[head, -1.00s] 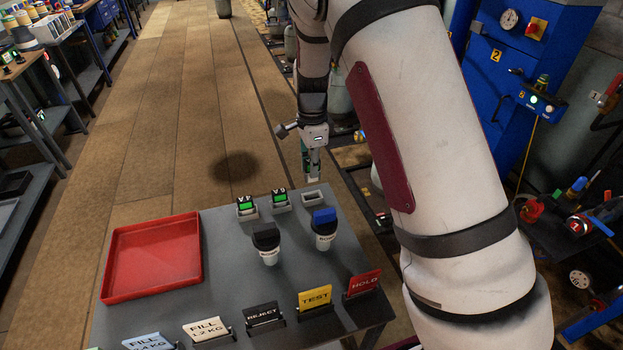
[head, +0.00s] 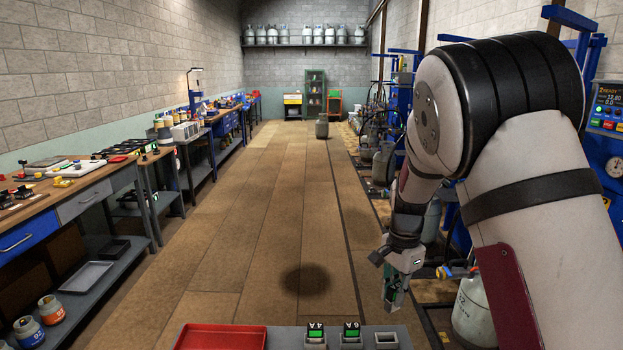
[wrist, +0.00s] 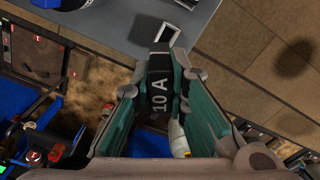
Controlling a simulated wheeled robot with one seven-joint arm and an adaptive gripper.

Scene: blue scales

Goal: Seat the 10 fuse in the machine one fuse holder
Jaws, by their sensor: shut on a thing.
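My gripper (wrist: 164,72) is shut on the black 10 A fuse (wrist: 160,85), whose white lettering faces the wrist camera. In the head view my gripper (head: 392,300) hangs beyond the far edge of the grey stand, just past an empty rectangular holder (head: 386,339). That holder also shows as a pale open frame (wrist: 167,33) in the wrist view, apart from the fuse. I cannot make out the machine one fuse holder in the current views.
Fuses marked 4 A (head: 316,335) and 6 A (head: 351,333) stand beside the empty holder. A red tray (head: 222,338) is left of them. A display reading 2 READY (head: 607,96) and a gas cylinder (head: 484,315) are at right. The central floor is open; benches line the left.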

